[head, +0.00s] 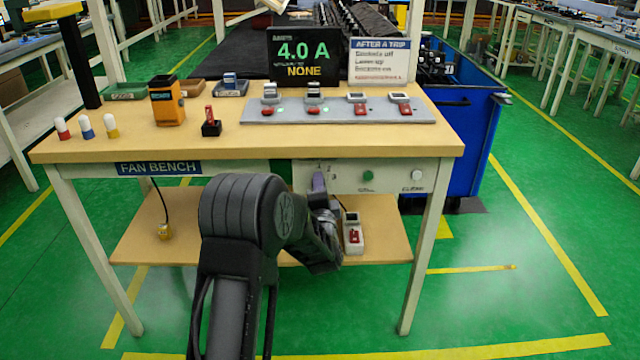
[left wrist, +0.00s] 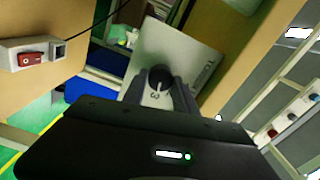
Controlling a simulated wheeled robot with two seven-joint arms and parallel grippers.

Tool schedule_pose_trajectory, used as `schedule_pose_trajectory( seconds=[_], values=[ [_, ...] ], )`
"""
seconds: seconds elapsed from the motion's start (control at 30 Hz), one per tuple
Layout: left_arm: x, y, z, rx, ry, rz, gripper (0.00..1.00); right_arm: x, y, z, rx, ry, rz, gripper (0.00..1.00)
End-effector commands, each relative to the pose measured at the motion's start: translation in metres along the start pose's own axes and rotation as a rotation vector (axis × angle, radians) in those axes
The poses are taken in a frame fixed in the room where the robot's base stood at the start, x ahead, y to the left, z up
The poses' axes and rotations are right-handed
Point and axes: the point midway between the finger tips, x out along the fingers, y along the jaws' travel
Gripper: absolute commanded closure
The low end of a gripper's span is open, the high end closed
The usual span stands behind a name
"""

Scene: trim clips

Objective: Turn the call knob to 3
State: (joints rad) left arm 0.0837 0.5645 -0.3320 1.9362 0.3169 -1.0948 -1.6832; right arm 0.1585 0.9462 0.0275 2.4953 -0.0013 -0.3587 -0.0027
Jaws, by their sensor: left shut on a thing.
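The call knob (head: 318,182) is on the pale front panel under the bench top, with small numerals 1, 2 and 3 around its upper right. My left gripper (head: 322,200) reaches up to it from below and hides part of it. In the left wrist view the dark round knob (left wrist: 160,77) sits between the two fingers of my left gripper (left wrist: 159,92), which is shut on it. A numeral 3 shows just beside the knob there. I cannot tell which numeral the knob points to. My right gripper is not in view.
A green button (head: 368,176) and a white button (head: 417,175) are to the right on the same panel. A small box with a red switch (head: 353,235) stands on the lower shelf (head: 385,228), close to my left arm. A display (head: 303,58) reads 4.0 A and NONE.

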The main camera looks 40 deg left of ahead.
Motion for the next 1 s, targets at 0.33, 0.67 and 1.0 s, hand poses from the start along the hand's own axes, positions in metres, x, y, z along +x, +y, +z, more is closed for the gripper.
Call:
schedule_pose_trajectory(
  seconds=[0.33,0.67,1.0],
  values=[
    [0.0004,-0.0004,0.0002,0.038,0.0,-0.002,1.0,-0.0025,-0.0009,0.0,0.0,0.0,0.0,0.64],
    [0.0004,-0.0004,0.0002,0.037,0.0,-0.002,0.56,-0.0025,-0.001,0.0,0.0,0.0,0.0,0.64],
    [0.0001,0.0,0.0002,0.036,0.0,-0.001,0.45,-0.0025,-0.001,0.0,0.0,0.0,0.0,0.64]
  ],
)
